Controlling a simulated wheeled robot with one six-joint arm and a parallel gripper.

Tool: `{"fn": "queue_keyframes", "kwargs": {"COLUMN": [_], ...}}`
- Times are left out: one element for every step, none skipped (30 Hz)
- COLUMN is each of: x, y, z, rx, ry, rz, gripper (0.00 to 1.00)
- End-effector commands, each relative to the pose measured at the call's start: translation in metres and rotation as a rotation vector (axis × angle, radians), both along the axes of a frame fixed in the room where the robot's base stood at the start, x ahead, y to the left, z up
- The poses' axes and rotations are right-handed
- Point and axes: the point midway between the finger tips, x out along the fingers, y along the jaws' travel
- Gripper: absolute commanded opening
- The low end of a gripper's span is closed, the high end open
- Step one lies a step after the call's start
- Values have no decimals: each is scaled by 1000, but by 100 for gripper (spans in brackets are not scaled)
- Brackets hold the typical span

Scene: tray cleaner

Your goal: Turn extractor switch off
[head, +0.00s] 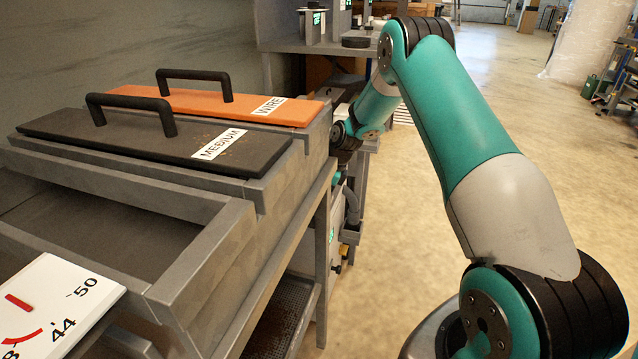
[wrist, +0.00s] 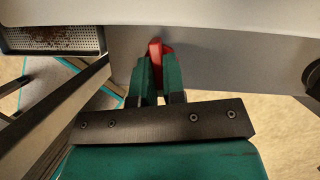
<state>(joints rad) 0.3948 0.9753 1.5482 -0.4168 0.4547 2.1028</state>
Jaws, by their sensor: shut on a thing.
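A red switch (wrist: 156,48) shows in the wrist view against a grey metal panel (wrist: 215,60). I take it to be the extractor switch; no label shows on it. My gripper (wrist: 158,72) is shut on the red switch, with one teal finger on each side of it. The fingers hide the lower part of the switch, and its on or off position cannot be read. In the head view my arm reaches down beyond the right end of the cleaner, and the gripper and switch are hidden there.
The grey cleaner holds a black lid (head: 150,140) marked MEDIUM and an orange lid (head: 240,107) marked WIRE. A white dial plate (head: 65,290) is at lower left. A perforated tray (wrist: 55,38) and a dark frame bar (wrist: 75,95) lie left of my gripper. Open floor (head: 500,100) is at right.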

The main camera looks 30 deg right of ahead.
Motion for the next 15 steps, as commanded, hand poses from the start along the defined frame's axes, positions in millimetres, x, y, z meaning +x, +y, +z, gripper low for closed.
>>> {"fn": "queue_keyframes", "kwargs": {"x": [1, 1, 1, 1, 1, 2, 2, 2, 2, 2, 3, 3, 3, 3, 4], "y": [-1, -1, -1, -1, -1, -1, -2, -2, -2, -2, -2, -2, -2, -2, -2], "z": [6, 6, 6, 6, 6, 6, 5, 5, 5, 4, 4, 4, 3, 3, 3], "rx": [0, 0, 0, 1, 1, 0, 0, 1, 0, 0, 0, 0, 0, 0, -1], "ry": [0, 0, 0, -1, -1, 0, -1, -1, -2, -1, -2, -1, -3, -2, -3], "rz": [37, 64, 101, 129, 157, 195, 222, 251, 288, 316, 341, 376, 403, 427, 459], "gripper": [0, 0, 0, 0, 0, 0, 0, 0, 0, 0, 0, 0, 0, 0, 0]}}
